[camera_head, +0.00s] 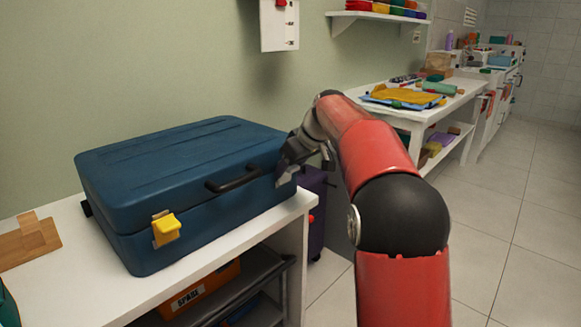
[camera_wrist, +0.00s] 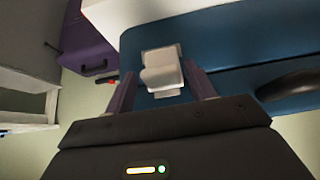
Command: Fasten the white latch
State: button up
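The white latch (camera_wrist: 162,68) shows in the wrist view as a block with a smaller tab on a pale plate. It is on the front of the blue case (camera_head: 180,165), which also shows in the wrist view (camera_wrist: 240,40). My gripper (camera_wrist: 160,80) is open, with one dark finger on each side of the latch. I cannot tell whether either finger touches it. In the head view my gripper (camera_head: 292,158) is at the right end of the case front and hides the latch. The case lid is down. Whether the latch is fastened is unclear.
A yellow latch (camera_head: 166,228) is at the left of the case front, and a black handle (camera_head: 234,181) is between. The white table (camera_head: 90,280) carries the case. A purple suitcase (camera_head: 314,195) stands right of it. Open floor (camera_head: 500,230) lies to the right.

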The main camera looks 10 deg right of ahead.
jog(key=v, duration=0.7)
jog(key=shift+r, duration=0.3)
jog(key=shift+s+d, duration=0.1)
jog(key=shift+s, duration=0.2)
jog(key=s+a+m+h, duration=0.1)
jog(key=s+m, duration=0.2)
jog(key=s, duration=0.8)
jog(key=s+f+m+h, duration=0.1)
jog(key=s+f+m, duration=0.1)
jog(key=s+f, duration=0.6)
jog(key=s+f+m+h, duration=0.2)
jog(key=s+f, duration=0.6)
jog(key=s, duration=0.9)
jog(key=shift+s, duration=0.35)
jog(key=shift+a, duration=0.15)
